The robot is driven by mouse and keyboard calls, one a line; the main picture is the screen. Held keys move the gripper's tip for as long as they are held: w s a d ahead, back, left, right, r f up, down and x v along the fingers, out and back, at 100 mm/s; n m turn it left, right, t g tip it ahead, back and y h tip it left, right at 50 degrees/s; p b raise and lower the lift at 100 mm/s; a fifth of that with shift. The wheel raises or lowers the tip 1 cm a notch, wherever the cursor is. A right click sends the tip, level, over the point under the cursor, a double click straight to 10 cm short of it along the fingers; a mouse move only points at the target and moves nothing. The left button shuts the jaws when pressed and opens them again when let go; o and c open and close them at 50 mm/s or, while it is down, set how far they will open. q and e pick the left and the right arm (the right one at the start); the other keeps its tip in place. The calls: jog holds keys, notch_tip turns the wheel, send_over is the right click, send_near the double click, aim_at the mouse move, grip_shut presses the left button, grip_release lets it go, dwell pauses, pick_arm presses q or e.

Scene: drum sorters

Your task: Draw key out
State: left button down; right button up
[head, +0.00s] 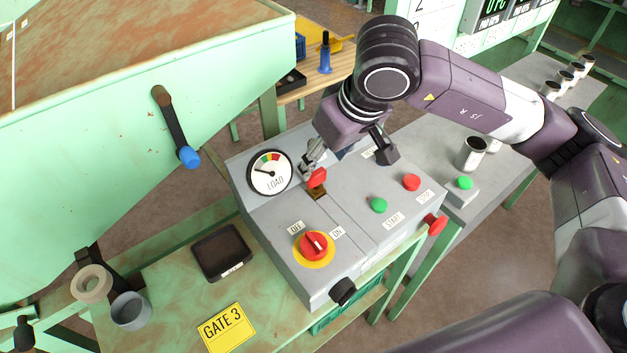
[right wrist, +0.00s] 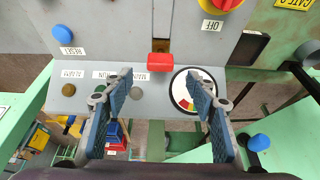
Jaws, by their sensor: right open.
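The key with a red head (head: 317,178) stands in a brass-coloured lock on the grey control box (head: 350,225), right of the load gauge (head: 269,172). My right gripper (head: 347,157) is over the box top, close to the key, with its fingers spread. In the right wrist view the red key head (right wrist: 160,60) lies ahead of and between the two open blue-padded fingertips (right wrist: 163,85), apart from both. The key's shaft is hidden under its head there. My left gripper is not in view.
The box also carries a red OFF/ON rotary switch (head: 314,245), a green button (head: 379,205) and a red button (head: 411,182). A red knob (head: 436,224) sticks out at its right side. A dark tray (head: 222,252) and grey cup (head: 131,310) stand on the left bench.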

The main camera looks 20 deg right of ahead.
aim_at(316, 172)
jog(key=shift+w+a+f+p, duration=0.15)
jog(key=shift+f+p, duration=0.25)
jog(key=shift+f, duration=0.3)
jog(key=p+x, duration=0.2)
jog(key=x, duration=0.2)
jog(key=shift+w+f+p, duration=0.1)
jog(key=shift+w+p, duration=0.1)
jog(key=shift+p, duration=0.15)
jog(key=shift+w+f, duration=0.15)
jog(key=shift+f, duration=0.3)
jog(key=shift+c, duration=0.2)
jog(key=shift+c, duration=1.2)
jog(key=c, duration=1)
jog(key=shift+r, duration=0.1)
